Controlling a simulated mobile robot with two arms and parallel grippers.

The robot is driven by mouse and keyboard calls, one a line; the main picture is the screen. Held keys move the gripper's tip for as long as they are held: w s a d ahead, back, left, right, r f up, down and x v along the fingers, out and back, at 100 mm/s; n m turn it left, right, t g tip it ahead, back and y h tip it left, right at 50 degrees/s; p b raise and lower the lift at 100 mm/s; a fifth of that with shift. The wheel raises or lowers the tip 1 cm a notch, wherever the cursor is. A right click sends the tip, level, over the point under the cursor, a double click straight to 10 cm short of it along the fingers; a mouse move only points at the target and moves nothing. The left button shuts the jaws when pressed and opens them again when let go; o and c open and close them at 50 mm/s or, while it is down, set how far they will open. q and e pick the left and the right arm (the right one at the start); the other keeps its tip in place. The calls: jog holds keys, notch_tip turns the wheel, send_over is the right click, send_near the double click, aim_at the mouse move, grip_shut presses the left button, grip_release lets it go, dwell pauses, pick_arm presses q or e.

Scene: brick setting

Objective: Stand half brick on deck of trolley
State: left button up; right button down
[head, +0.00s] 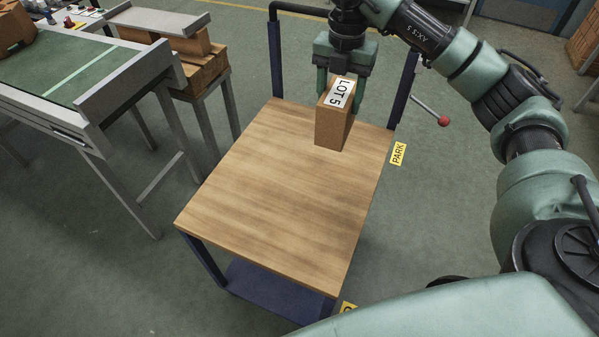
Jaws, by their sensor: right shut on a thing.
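The half brick (331,130) is brown, with a white label reading "LOT 5" on its top. It is upright at the far end of the trolley's wooden deck (275,190). My right gripper (341,88) comes from above and is shut on the half brick, with a finger on each side. The brick's lower end is at the deck surface or just above it; I cannot tell whether it touches. The trolley has a dark blue frame and a handle at the far end. My left gripper is not in view.
A green-topped conveyor table (60,75) stands to the left, with a stand of stacked bricks (195,75) beside it. A red-knobbed lever (443,121) and a yellow PARK tag (398,154) are right of the deck. The near and middle deck is bare.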

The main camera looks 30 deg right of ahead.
notch_tip(320, 180, down, 20)
jog(key=p, duration=0.1)
jog(key=shift+r+p, duration=0.15)
jog(key=shift+p, duration=0.2)
jog(key=shift+c, duration=2.2)
grip_release()
notch_tip(320, 180, up, 12)
jog(key=shift+b, duration=0.8)
